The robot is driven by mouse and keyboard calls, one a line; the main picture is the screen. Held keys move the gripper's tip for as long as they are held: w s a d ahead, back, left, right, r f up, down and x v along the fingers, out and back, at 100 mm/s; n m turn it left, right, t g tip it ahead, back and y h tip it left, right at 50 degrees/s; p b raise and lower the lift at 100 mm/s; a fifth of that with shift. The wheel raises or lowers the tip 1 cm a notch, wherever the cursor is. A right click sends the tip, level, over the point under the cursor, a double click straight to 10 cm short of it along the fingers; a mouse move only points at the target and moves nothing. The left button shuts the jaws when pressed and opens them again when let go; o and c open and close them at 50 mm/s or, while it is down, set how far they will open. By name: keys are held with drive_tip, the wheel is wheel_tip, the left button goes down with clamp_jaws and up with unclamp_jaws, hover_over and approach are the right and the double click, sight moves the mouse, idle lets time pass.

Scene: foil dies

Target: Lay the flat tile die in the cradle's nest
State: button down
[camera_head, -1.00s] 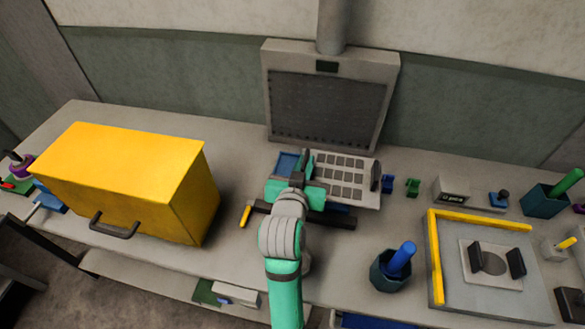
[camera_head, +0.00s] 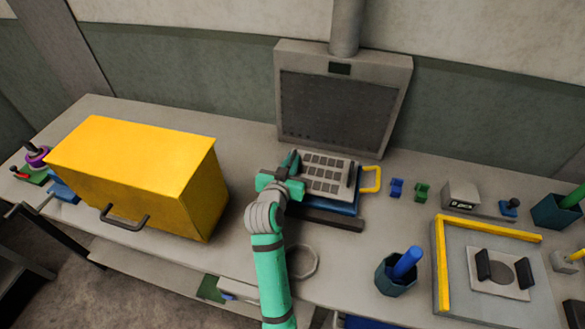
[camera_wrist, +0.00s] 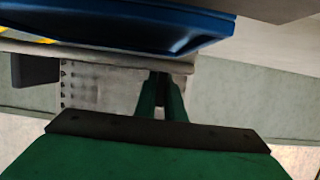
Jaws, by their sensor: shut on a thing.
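The flat tile die is a light plate with a grid of dark squares (camera_head: 325,174) and a dark upright grip at its right end. It lies over the blue cradle (camera_head: 347,208), whose yellow handle (camera_head: 372,178) sticks out on the right. My gripper (camera_head: 292,170) is shut on the die's left end. In the wrist view, which is upside down, my fingers (camera_wrist: 161,92) close on the die's near end, and the die's pale edge (camera_wrist: 110,57) lies close along the blue cradle (camera_wrist: 120,25). The nest is hidden under the die. I cannot tell whether the die touches it.
The press (camera_head: 343,100) stands behind. A dark bar (camera_head: 332,221) lies in front of the cradle. A yellow box (camera_head: 135,175) stands left. On the right are small blue (camera_head: 396,187) and green clips (camera_head: 421,191), a cup (camera_head: 392,277) and a yellow-edged plate (camera_head: 440,250).

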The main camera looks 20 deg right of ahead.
drive_tip(key=shift+f, duration=1.25)
drive_tip(key=shift+f, duration=0.1)
drive_tip(key=c, duration=1.8)
unclamp_jaws()
drive_tip(key=shift+f, duration=0.1)
drive_tip(key=shift+c, duration=0.2)
drive_tip(key=shift+s+a+r, duration=0.1)
drive_tip(key=shift+s+r, duration=0.1)
drive_tip(key=shift+s, duration=0.05)
drive_tip(key=v, duration=1.1)
drive_tip(key=shift+s+a+r, duration=0.1)
drive_tip(key=shift+s+r, duration=0.05)
drive_tip(key=shift+s, duration=0.05)
drive_tip(key=shift+a, duration=0.1)
